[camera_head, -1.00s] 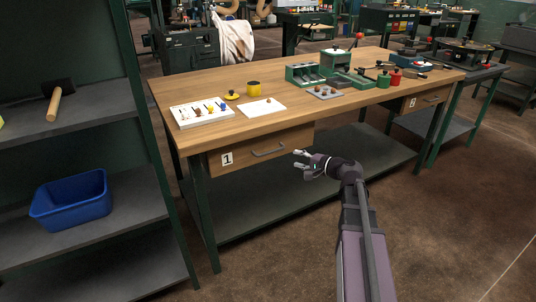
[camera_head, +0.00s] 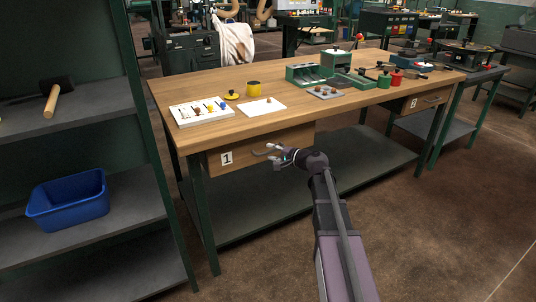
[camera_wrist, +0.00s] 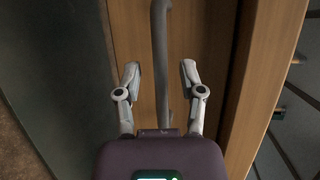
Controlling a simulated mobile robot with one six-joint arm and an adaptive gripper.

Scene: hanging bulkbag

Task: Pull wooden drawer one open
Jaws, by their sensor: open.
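Wooden drawer one (camera_head: 240,157), marked with a white "1" label, sits shut under the left end of the workbench. Its grey bar handle (camera_head: 259,152) shows only in part in the head view, with my gripper (camera_head: 274,156) in front of its right end. In the wrist view the handle (camera_wrist: 160,50) runs lengthwise up the picture against the wooden drawer front (camera_wrist: 205,35). My gripper (camera_wrist: 160,80) is open, with one finger on each side of the handle's line. I cannot tell whether the fingers touch it.
Drawer two (camera_head: 425,99) is at the right. A shelf with a blue bin (camera_head: 68,199) stands left. The floor before the bench is clear.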

